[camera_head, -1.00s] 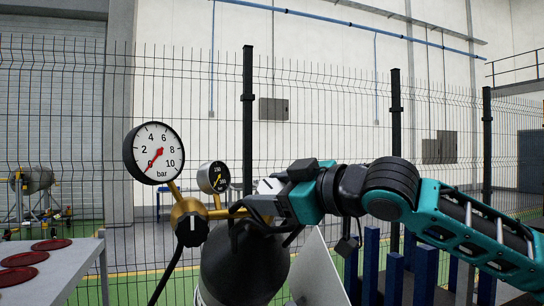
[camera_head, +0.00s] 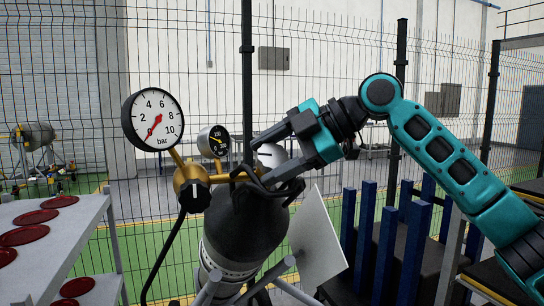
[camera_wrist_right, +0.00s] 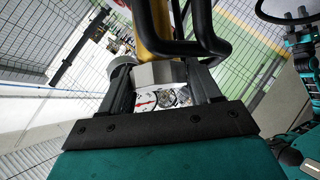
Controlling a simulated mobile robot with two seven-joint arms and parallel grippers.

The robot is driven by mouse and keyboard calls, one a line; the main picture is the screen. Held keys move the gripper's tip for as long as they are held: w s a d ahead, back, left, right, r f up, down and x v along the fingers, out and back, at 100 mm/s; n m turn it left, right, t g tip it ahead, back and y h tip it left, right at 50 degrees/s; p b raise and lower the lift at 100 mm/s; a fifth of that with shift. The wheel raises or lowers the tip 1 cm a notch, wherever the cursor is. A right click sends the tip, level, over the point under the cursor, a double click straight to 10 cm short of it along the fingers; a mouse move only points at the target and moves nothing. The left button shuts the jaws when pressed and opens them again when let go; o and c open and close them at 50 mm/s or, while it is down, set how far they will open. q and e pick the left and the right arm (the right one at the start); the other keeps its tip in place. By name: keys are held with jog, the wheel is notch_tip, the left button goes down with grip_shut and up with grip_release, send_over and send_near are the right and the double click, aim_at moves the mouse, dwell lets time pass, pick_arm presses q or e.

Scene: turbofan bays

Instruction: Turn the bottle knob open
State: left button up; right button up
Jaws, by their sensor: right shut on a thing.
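The pale round bottle knob (camera_head: 270,154) is at the bottle's top, partly covered by my right gripper (camera_head: 273,166). That gripper reaches in from the upper right, with one finger on each side of the knob, and is shut on it. In the wrist view, a silver-grey part (camera_wrist_right: 160,74) sits between the fingers.
A large bar gauge (camera_head: 154,119), its red needle near 0, and a smaller gauge (camera_head: 213,141) sit above the regulator. A black hose (camera_head: 169,255) hangs down. A grey shelf (camera_head: 84,225) with red discs is left. Blue posts (camera_head: 388,245) and a pale panel (camera_head: 318,240) stand right.

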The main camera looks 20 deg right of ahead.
jog(key=n+g+h, duration=0.2)
jog(key=n+g, duration=0.1)
jog(key=n, duration=0.1)
jog(key=shift+n, duration=0.4)
jog(key=n+g+h, duration=0.2)
jog(key=n+h, duration=0.1)
jog(key=n+g+h, duration=0.1)
jog(key=n+h, duration=0.2)
jog(key=shift+n, duration=0.3)
jog(key=n+h, duration=0.3)
jog(key=shift+d, duration=0.1)
dwell(0.4)
jog(key=o, duration=1)
jog(key=shift+f, duration=0.1)
